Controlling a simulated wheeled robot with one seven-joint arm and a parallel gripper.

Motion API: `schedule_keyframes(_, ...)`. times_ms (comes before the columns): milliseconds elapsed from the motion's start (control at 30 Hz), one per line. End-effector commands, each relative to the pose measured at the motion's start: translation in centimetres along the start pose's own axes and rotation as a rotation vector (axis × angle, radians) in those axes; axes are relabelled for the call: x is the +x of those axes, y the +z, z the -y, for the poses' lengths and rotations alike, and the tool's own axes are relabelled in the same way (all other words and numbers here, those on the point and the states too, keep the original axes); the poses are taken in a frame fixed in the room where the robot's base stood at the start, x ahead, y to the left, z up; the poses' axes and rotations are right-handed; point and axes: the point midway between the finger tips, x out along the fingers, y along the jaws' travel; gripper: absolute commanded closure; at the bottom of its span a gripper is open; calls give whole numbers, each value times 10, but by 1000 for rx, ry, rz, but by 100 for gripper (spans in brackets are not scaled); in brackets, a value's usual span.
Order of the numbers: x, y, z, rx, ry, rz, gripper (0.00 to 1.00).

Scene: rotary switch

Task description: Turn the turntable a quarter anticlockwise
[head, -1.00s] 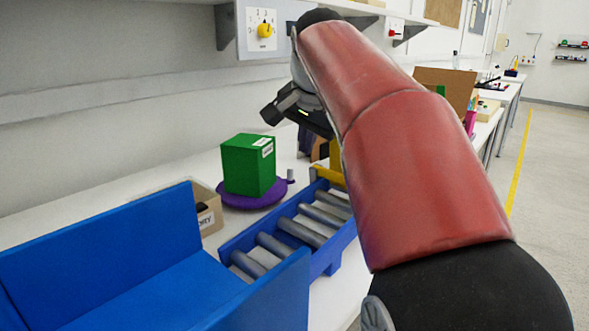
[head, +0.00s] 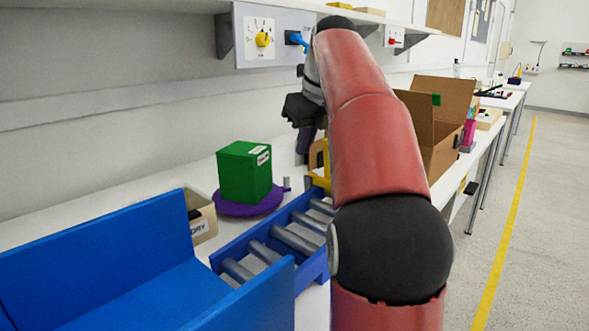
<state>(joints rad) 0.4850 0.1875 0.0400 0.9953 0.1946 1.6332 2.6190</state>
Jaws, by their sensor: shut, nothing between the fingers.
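The turntable is a purple disc (head: 228,208) lying on the bench beside the roller conveyor. A green box (head: 240,174) with a white label near its top right corner stands on it and hides most of the disc. A small grey peg (head: 286,183) stands at the disc's right edge. My gripper (head: 296,112) is above and to the right of the green box, beyond the conveyor's far end, apart from the turntable. It is shut and empty; its fingertips are small and dark and show poorly.
A blue-sided conveyor with grey rollers (head: 296,239) runs in front of the turntable. A blue chute (head: 105,262) fills the lower left. A labelled bin (head: 201,222) stands left of the disc. An open cardboard box (head: 450,113) is at the right. A switch panel (head: 277,22) hangs above.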

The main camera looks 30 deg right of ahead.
Motion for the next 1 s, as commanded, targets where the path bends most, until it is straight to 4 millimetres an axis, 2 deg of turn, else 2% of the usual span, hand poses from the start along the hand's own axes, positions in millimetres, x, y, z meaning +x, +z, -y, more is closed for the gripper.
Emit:
schedule_keyframes(500, 83, -2, 0, 0, 0, -1, 100)
schedule_keyframes(700, 96, -1, 0, 0, -1, 1, 100)
schedule_keyframes(1000, 97, 0, 0, -1, -1, 0, 100)
